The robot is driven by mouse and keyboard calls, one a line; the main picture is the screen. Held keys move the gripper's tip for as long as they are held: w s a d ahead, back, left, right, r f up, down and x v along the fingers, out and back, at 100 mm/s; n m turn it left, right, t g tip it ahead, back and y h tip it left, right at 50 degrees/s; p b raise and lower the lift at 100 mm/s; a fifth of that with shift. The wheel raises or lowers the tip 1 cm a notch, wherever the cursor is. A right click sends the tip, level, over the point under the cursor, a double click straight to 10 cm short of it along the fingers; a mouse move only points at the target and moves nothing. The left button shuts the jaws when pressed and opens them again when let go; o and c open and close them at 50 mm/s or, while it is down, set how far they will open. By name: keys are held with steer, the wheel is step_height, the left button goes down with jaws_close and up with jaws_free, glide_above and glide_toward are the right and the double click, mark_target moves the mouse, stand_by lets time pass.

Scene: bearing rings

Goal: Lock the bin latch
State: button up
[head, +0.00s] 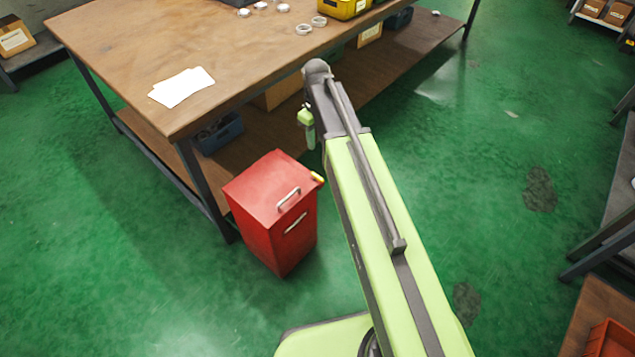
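The red bin (262,200) stands on the green floor by the workbench's near corner. Its lid looks down flat, with a silver handle (289,199) on top. A second silver bar (296,223) is on the front side. A small yellow piece (317,177) sits at the lid's right edge; it may be the latch, but its position is too small to read. My gripper (310,138) hangs from the arm's end, above and beyond the yellow piece in the picture, apart from the bin. Its fingers are small and partly hidden by my arm, so their opening cannot be told.
A wooden workbench (140,55) with a lower shelf stands behind the bin. On it are white sheets (182,86), several metal rings (303,29) and a yellow container (343,8). A blue bin (219,133) is on the shelf. Open floor lies right of my arm.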

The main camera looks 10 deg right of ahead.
mark_target(317, 175)
step_height(317, 175, down, 17)
steer(key=b, duration=1.7)
steer(key=shift+f, duration=0.15)
